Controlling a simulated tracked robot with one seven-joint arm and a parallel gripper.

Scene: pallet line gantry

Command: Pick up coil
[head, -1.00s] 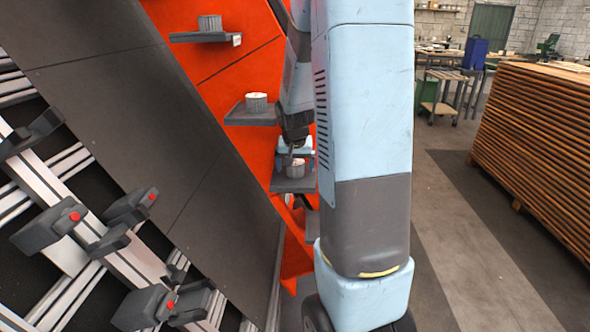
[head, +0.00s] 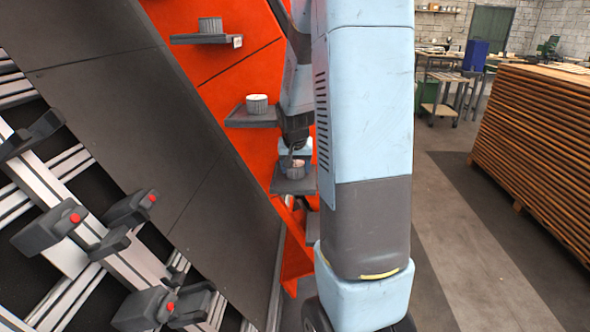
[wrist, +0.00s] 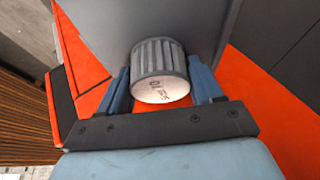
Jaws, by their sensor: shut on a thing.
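The coil (wrist: 160,72), a short ribbed grey cylinder with a pale marked end face, sits between the two blue fingers of my gripper (wrist: 160,80) in the wrist view. My gripper is shut on it. In the head view the coil (head: 295,172) is small, at or just above a dark grey shelf (head: 292,187), with my gripper (head: 292,158) directly over it. I cannot tell whether the coil still touches the shelf. My arm's column hides part of the area to the right.
Two similar coils stand on higher grey shelves: one (head: 257,104) in the middle, one (head: 210,25) at the top. The shelves stick out from an orange panel (head: 225,75). A dark slanted panel (head: 120,110) lies left. A wood stack (head: 540,140) stands right, beyond open floor.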

